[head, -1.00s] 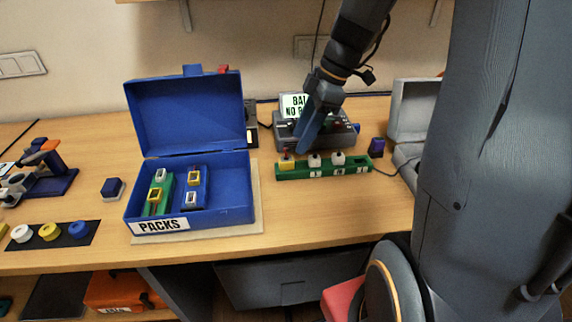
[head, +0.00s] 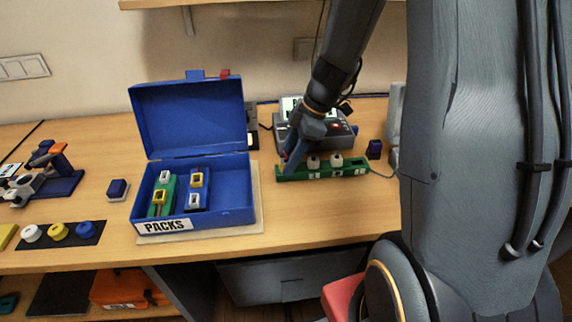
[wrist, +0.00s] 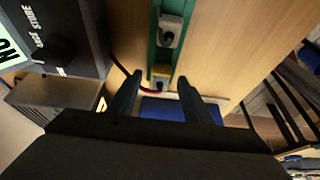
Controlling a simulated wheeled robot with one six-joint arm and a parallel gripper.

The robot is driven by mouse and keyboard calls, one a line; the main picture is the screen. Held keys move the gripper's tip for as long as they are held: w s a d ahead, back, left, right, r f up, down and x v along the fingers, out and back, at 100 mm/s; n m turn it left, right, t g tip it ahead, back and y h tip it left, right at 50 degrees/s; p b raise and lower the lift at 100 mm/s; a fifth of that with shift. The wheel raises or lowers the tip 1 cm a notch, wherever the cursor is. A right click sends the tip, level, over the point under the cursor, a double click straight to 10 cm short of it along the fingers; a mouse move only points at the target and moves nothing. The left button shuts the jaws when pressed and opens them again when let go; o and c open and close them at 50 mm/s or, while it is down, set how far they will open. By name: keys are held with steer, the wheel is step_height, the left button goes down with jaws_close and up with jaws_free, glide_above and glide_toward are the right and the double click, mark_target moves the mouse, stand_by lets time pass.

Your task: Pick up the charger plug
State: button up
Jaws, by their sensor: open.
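A green rail (head: 326,174) lies on the bench, with several connectors along it. In the wrist view, a yellow connector with a grey lower part (wrist: 161,70) sits at the rail's near end, with a red and dark lead beside it; I take this as the charger plug. My gripper (head: 290,160) is low over the rail's left end and hides that connector in the head view. The wrist view shows my open gripper (wrist: 158,84) with its fingers either side of the yellow connector, apparently not closed on it. Whether the fingers touch it I cannot tell.
The charger (head: 342,130) with a lit screen stands right behind the rail. An open blue PACKS box (head: 238,205) holding green and blue packs is left of it. A small dark purple block (head: 374,149) is at the right. The bench in front of the rail is clear.

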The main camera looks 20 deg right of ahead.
steer(key=c, duration=1.1)
steer(key=shift+r, duration=0.1)
steer(key=shift+c, duration=0.2)
step_height(320, 180, up, 10)
steer(key=b, duration=0.2)
